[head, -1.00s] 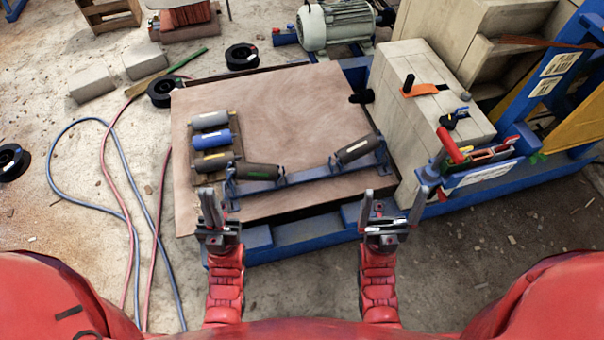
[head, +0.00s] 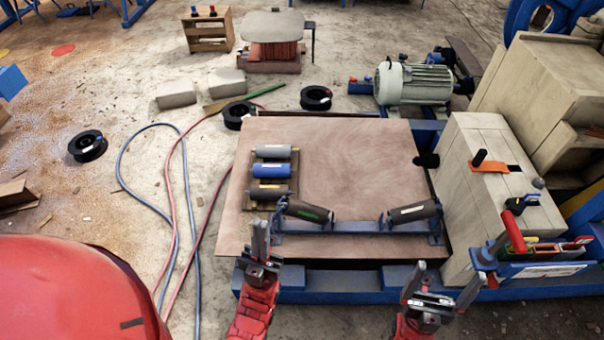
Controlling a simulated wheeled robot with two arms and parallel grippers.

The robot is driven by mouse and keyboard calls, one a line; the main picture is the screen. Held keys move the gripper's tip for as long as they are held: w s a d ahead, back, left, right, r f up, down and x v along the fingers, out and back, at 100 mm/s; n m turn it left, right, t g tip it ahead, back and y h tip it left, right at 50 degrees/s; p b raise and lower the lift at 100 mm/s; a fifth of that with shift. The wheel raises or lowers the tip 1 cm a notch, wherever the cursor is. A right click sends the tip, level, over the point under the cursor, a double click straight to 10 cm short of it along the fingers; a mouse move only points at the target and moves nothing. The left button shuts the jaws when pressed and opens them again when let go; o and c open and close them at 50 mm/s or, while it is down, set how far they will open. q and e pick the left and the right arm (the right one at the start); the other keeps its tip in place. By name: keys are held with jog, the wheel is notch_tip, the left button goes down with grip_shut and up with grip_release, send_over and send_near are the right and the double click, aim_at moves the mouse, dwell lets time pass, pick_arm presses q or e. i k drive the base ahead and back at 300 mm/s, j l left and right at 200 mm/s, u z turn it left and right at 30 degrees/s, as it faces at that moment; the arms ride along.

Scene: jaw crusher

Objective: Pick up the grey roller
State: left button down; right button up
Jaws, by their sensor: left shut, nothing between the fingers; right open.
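The grey roller (head: 274,151) lies at the top of a small rack at the left of the brown board (head: 350,155). A blue roller (head: 271,170) and a dark roller (head: 268,191) lie below it on the same rack. My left gripper (head: 262,228) is shut and empty, at the board's front edge, in front of the rack and apart from the grey roller. My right gripper (head: 442,282) is open and empty, further right, in front of the blue frame.
A blue bracket (head: 355,227) carrying two dark rollers (head: 308,212) (head: 412,211) stands at the board's front. Pale blocks (head: 490,190) and a tool holder (head: 540,268) stand right. A motor (head: 415,83) is behind. The board's middle is clear.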

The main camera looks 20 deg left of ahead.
aim_at(262, 150)
jog(key=j+z, duration=0.1)
jog(key=j, duration=0.6)
jog(key=k+j+z, duration=0.1)
jog(key=j, duration=0.55)
jog(key=k+j+z, duration=0.1)
jog(key=j, duration=0.6)
jog(key=i+j+z, duration=0.15)
jog(key=j, duration=0.45)
jog(key=i+j+z, duration=0.1)
jog(key=j, duration=0.55)
jog(key=i+j+z, duration=0.15)
jog(key=j, duration=0.5)
jog(key=j+z, duration=0.15)
jog(key=j, duration=0.5)
jog(key=i+j, duration=0.35)
jog(key=i, duration=0.2)
jog(key=i+j+z, duration=0.15)
jog(key=i+j, duration=0.2)
jog(key=i, duration=0.2)
